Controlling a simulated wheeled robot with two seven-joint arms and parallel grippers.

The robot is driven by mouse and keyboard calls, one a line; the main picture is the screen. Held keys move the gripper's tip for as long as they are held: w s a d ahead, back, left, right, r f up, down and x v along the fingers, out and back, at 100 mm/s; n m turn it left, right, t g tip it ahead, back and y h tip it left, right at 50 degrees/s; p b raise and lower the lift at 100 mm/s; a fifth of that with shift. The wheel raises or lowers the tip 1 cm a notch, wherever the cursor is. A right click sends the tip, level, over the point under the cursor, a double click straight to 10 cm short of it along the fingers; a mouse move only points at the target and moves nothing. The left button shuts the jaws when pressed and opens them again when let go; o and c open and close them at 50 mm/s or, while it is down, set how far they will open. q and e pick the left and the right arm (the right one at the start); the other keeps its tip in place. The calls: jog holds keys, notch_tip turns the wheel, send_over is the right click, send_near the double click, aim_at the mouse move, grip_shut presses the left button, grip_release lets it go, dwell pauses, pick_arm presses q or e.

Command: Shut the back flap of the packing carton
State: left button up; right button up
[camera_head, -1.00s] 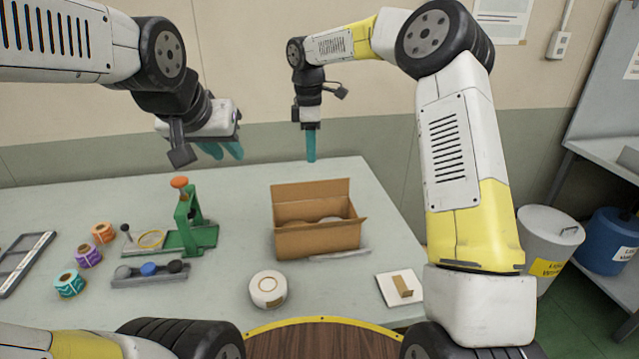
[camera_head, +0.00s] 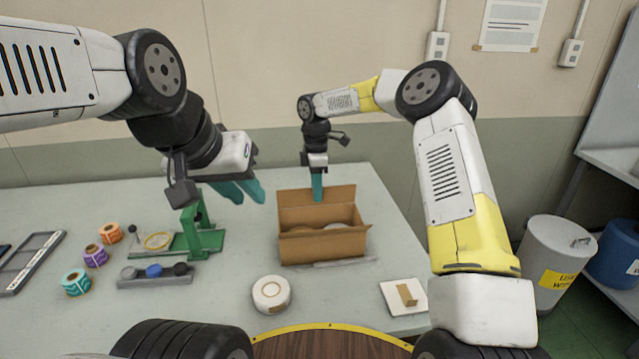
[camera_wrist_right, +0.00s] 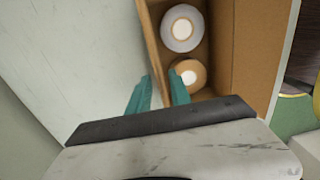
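The brown packing carton (camera_head: 324,248) stands open on the table, and its back flap (camera_head: 341,200) stands upright. My right gripper (camera_head: 317,198) points down at the back flap, with a teal finger showing in front of it. In the right wrist view, the fingers (camera_wrist_right: 160,82) are apart, one on each side of the thin back flap (camera_wrist_right: 152,40). I cannot tell whether they touch it. Tape rolls (camera_wrist_right: 181,29) lie inside the carton. My left gripper (camera_head: 240,192) is open and empty, in the air left of the carton.
A green fixture (camera_head: 207,238) and a grey holder with knobs (camera_head: 154,281) stand left of the carton. Several coloured rolls (camera_head: 96,256) lie further left. A white roll (camera_head: 271,293) and a white pad (camera_head: 401,297) are in front. Bare table lies behind the carton.

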grip_shut()
dwell(1.4)
